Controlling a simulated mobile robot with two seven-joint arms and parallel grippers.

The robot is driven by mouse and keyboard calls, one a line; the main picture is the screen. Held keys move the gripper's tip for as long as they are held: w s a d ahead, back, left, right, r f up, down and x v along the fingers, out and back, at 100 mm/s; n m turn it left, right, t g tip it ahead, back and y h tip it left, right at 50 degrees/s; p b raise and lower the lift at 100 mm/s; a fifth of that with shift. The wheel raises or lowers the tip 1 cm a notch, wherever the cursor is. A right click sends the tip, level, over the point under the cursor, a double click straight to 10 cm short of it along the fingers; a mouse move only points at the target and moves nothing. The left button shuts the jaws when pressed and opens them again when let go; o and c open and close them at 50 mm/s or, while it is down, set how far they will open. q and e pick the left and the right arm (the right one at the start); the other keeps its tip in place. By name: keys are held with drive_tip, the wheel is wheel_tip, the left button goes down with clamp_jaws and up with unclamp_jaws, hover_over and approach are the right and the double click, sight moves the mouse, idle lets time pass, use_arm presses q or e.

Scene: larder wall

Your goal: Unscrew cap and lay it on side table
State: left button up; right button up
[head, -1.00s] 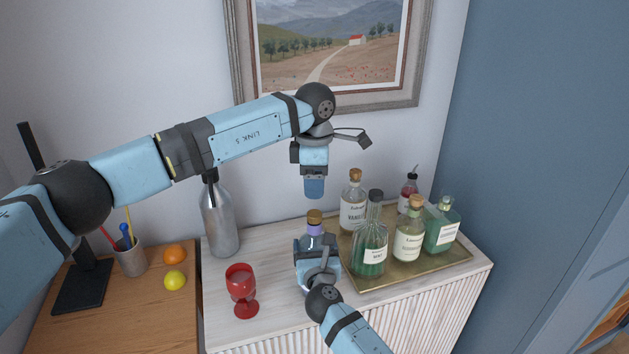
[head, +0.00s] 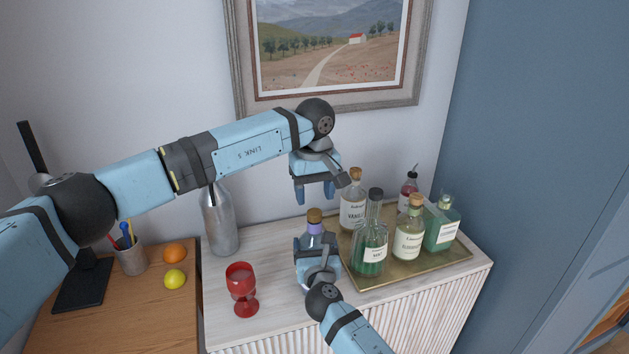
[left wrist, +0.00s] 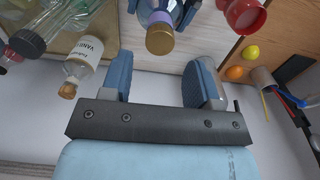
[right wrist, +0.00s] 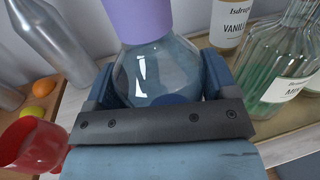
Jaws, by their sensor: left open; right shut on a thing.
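My right gripper (head: 316,246) is shut around the bottle's body, below the neck. My left gripper (head: 315,192) is open and empty, pointing down just above the cap and not touching it. In the left wrist view the cap appears beyond the gap between the fingers (left wrist: 160,80). The wooden side table (head: 135,305) is at the left, with bare room at its front.
A red goblet (head: 241,281) stands left of the bottle, and a silver bottle (head: 220,225) behind it. A brass tray (head: 400,275) with several bottles is close on the right. An orange (head: 174,252), a lemon (head: 175,279) and a pen cup (head: 131,259) stand on the side table.

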sight(315, 212)
use_arm(q)
drive_tip(key=shift+f, duration=2.4)
